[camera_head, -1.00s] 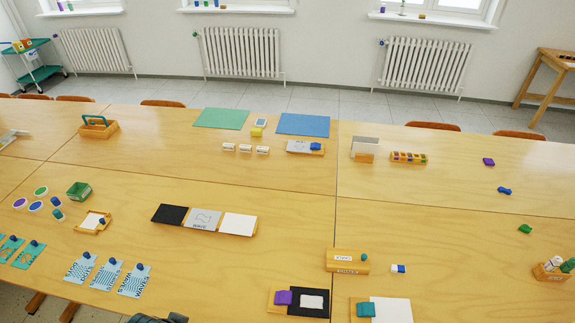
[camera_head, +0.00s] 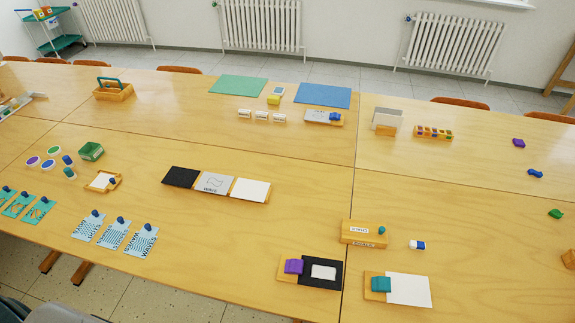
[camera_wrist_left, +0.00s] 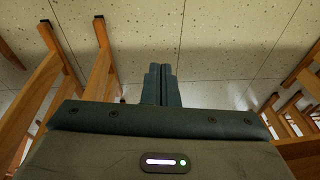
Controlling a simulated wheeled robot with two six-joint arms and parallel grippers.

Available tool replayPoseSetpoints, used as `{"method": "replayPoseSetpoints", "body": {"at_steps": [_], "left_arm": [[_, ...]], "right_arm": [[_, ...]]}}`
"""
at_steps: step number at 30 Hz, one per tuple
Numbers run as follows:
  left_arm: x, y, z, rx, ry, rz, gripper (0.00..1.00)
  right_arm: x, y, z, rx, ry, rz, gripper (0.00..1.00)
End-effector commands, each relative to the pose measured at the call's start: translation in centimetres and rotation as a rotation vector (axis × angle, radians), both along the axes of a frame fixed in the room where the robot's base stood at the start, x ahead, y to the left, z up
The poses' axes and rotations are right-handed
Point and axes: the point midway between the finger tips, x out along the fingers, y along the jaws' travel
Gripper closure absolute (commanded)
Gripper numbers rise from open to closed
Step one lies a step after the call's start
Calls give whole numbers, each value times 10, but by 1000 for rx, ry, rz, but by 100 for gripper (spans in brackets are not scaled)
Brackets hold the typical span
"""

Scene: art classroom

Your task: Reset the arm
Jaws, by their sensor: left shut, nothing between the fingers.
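My left gripper (camera_wrist_left: 161,84) shows in the left wrist view with its two dark fingers closed together and nothing between them. It points at the speckled floor (camera_wrist_left: 220,35), with wooden legs on both sides. In the head view, a grey part of my own body shows at the bottom left corner, and neither gripper can be made out there. My right gripper is not in view.
A long wooden table (camera_head: 250,228) fills the head view, with cards, trays and blocks spread over it. A purple block (camera_head: 294,266) and a teal block (camera_head: 381,284) sit near its front edge. Wooden legs (camera_wrist_left: 100,70) stand close beside my left gripper.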

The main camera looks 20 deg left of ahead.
Motion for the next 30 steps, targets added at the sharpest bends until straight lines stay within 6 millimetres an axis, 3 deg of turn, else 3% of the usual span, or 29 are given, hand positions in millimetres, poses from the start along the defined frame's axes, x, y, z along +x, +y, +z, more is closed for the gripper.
{"method": "replayPoseSetpoints", "body": {"at_steps": [1, 6, 9, 12, 15, 19, 30], "left_arm": [[-15, 2, -39, -1, 20, 4, 100], [-67, 7, -128, -5, 52, 13, 100], [-102, 8, -170, -7, 70, 18, 100], [-132, 9, -199, -7, 83, 21, 100], [-155, 9, -216, -9, 93, 23, 100], [-171, 9, -225, -10, 98, 24, 100], [-172, 9, -226, -10, 98, 24, 100]], "right_arm": [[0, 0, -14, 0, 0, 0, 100], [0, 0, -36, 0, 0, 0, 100], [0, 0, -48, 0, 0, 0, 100], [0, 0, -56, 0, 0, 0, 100], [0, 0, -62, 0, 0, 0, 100], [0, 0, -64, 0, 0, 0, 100], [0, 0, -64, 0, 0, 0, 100]]}}
